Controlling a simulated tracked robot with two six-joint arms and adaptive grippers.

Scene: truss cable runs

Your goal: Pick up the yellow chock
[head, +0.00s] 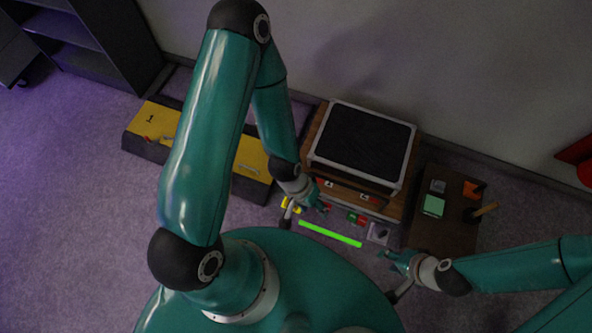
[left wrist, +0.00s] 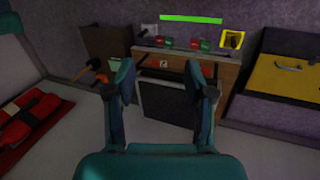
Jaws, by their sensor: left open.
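The yellow chock (head: 285,201) is small in the head view, partly covered by my left wrist. In the left wrist view the yellow chock (left wrist: 232,40) is at the upper right, at the end of a row of small objects, with a dark centre. My left gripper (head: 319,206) is to the right of the chock in the head view. In the left wrist view its fingers (left wrist: 165,92) are wide apart with nothing between them. My right gripper (head: 390,257) is at the lower right of the head view, away from the chock; its jaw opening is unclear.
A wooden cabinet with a black top (head: 361,146) stands by the wall, red and green blocks (head: 357,219) near its front. A yellow-topped box (head: 250,168) is left, a brown box (head: 432,233) right.

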